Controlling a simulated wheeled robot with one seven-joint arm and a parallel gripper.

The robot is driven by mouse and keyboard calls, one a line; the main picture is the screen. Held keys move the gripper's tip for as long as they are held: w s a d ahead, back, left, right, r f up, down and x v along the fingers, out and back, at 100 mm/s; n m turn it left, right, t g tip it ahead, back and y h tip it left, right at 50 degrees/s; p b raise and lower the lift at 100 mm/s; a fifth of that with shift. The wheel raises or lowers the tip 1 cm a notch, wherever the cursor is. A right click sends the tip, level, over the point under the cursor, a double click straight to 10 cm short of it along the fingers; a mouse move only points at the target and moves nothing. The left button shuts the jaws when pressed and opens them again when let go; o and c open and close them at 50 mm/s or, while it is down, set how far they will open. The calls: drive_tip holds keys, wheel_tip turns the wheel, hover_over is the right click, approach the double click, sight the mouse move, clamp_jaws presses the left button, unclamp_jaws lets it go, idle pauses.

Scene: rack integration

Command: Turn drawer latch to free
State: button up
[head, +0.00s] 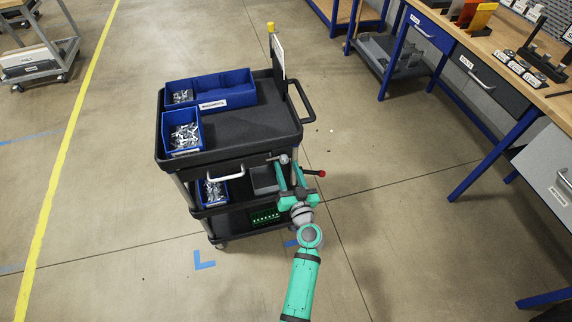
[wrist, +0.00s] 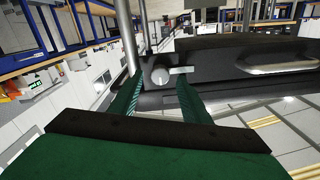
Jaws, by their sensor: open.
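The black cart (head: 240,152) has a drawer under its top tray, with a pale bar handle (head: 225,174); the handle also shows in the wrist view (wrist: 283,65). The drawer latch (head: 284,159) is a small silver round knob at the drawer front's right end. In the wrist view the latch (wrist: 160,76) has a short pale tab pointing right, roughly level. My gripper (head: 288,167) is open in front of it. In the wrist view my gripper's (wrist: 158,90) two green fingers reach either side of the knob; I cannot tell whether they touch it.
Blue bins (head: 184,132) with metal parts stand on the cart's top tray. A lever with a red knob (head: 321,173) sticks out right of my gripper. The black push handle (head: 303,102) is at the cart's right. A workbench (head: 500,70) stands further right; the floor between is clear.

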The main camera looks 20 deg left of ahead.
drive_tip(key=shift+x, duration=1.2)
drive_tip(key=c, duration=1)
drive_tip(key=shift+c, duration=0.2)
